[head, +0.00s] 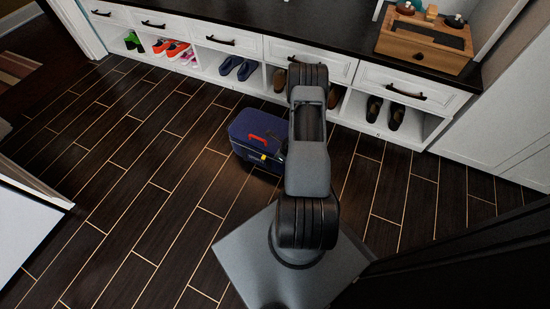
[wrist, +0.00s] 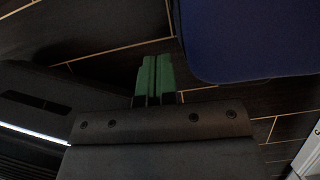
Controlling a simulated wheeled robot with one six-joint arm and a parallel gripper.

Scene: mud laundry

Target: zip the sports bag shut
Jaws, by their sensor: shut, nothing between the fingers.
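The sports bag (head: 249,139) is dark blue and stands on the floor in front of the shoe bench. A red handle (head: 264,138) lies on its top, and a small yellow piece (head: 264,157) shows near its right edge, beside my arm. My arm hides the bag's right side in the head view, so I cannot tell how far the zip is closed. In the wrist view a plain blue side of the bag (wrist: 250,40) fills the upper right. My gripper (wrist: 155,62) has green fingers, pressed together and empty, to the left of the bag and apart from it in that picture.
A white shoe bench (head: 258,76) with drawers and several pairs of shoes runs behind the bag. A wooden box (head: 425,42) stands on its dark top. A white cabinet (head: 28,225) is at the left edge. The dark plank floor (head: 130,190) left of the bag is clear.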

